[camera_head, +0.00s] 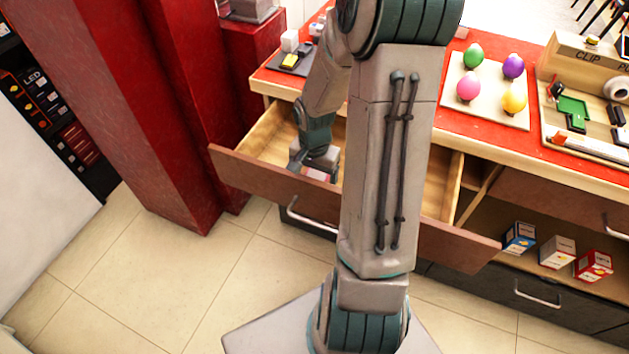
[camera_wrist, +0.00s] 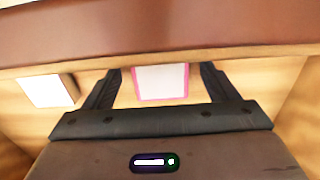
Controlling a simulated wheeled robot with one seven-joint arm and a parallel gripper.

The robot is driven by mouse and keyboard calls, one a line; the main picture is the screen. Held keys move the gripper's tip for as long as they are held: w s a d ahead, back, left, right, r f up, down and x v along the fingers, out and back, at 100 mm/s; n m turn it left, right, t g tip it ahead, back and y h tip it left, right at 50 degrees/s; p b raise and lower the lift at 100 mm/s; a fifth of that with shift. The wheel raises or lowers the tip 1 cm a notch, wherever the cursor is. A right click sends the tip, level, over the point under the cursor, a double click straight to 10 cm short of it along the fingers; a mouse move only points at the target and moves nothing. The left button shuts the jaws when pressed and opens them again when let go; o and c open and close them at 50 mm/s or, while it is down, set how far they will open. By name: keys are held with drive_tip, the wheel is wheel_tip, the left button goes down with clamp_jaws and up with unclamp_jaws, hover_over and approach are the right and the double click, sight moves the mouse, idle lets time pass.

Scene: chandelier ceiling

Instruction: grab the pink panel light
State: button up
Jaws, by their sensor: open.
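The pink panel light (camera_wrist: 161,82) is a flat white square with a pink rim, lying in the open wooden drawer (camera_head: 266,138). In the wrist view it shows between the two dark fingers of my gripper (camera_wrist: 161,84), which are apart and clear of its sides. In the head view my gripper (camera_head: 318,170) reaches down into the left part of the drawer. I cannot tell from these views how far the fingertips are above the drawer floor. In the head view the light is mostly hidden by my gripper.
Another white panel (camera_wrist: 50,90) lies in the drawer to the left. The drawer's brown front (camera_wrist: 160,32) runs close by the fingers. A red-topped counter (camera_head: 490,130) lies behind, with a board of colored bulbs (camera_head: 487,101). Small boxes (camera_head: 556,251) sit in a compartment at the right.

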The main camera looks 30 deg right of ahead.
drive_tip(key=shift+c, duration=0.3)
drive_tip(key=c, duration=1)
drive_tip(key=shift+r, duration=0.15)
